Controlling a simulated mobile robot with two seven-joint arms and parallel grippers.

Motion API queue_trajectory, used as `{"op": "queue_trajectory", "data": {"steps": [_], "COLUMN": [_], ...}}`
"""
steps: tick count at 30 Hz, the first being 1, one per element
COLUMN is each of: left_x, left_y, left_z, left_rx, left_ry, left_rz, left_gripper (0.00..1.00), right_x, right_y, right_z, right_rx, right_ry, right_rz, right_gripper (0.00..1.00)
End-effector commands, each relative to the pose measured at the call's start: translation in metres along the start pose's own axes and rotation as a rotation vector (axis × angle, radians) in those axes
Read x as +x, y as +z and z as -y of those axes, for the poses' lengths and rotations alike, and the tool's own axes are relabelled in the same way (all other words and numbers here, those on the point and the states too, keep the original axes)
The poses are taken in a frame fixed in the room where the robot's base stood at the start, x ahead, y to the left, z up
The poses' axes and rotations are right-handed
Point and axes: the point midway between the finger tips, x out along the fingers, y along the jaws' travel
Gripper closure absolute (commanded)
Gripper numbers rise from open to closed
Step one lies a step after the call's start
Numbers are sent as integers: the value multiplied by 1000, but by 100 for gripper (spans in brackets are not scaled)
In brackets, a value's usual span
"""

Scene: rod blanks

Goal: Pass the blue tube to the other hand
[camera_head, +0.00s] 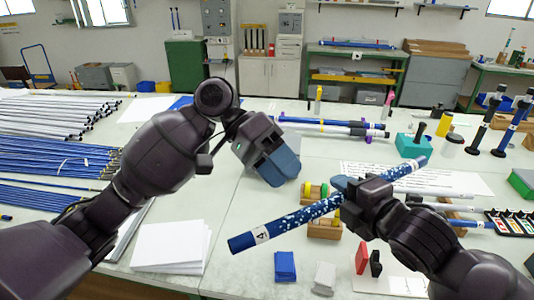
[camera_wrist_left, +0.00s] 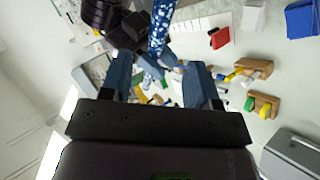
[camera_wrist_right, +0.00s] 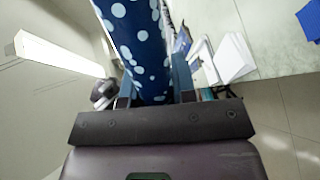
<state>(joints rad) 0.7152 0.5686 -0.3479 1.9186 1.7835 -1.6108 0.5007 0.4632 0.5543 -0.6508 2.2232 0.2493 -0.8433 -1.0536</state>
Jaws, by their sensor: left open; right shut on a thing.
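The blue tube (camera_head: 298,222) has white spots and white label bands near its ends. It is held tilted above the table, its left end lower in the head view. My right gripper (camera_head: 345,190) is shut on it around its middle. In the right wrist view the tube (camera_wrist_right: 137,40) runs between the fingers (camera_wrist_right: 155,88). My left gripper (camera_head: 283,172) is open and empty, up and left of the right gripper, apart from the tube. In the left wrist view the tube (camera_wrist_left: 160,25) shows beyond the open left fingers (camera_wrist_left: 165,80).
Blue rods (camera_head: 50,160) and grey rods (camera_head: 60,112) cover the table's left. A teal box (camera_head: 412,146) stands at back right.

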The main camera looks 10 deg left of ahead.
Motion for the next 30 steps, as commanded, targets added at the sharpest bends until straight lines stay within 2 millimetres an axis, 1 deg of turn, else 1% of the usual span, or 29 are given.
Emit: {"op": "queue_trajectory", "data": {"steps": [1, 3, 9, 15, 19, 27, 28, 30], "left_x": [9, 20, 50, 68, 74, 75, 75, 75], "left_y": [0, 0, 0, 0, 0, 0, 0, 0], "left_z": [0, -1, -1, 0, 0, 0, 0, 0], "left_rx": [0, 1, 0, 1, 1, 1, 0, 0], "left_ry": [3, 3, 2, 1, 0, 0, 0, 0], "left_rz": [2, 2, 1, -1, -2, -2, -2, -2], "left_gripper": [45, 45, 45, 45, 45, 45, 46, 57], "right_x": [0, 0, 0, 0, 0, 0, 0, 0], "right_y": [0, 0, 0, 0, 0, 0, 0, 0], "right_z": [0, 0, 0, 0, 0, 0, 0, 0], "right_rx": [0, 0, 0, 0, 0, 0, 0, 0], "right_ry": [0, 0, 0, 0, 0, 0, 0, 0], "right_rz": [0, 0, 0, 0, 0, 0, 0, 0], "right_gripper": [99, 99, 99, 99, 99, 99, 99, 99]}}
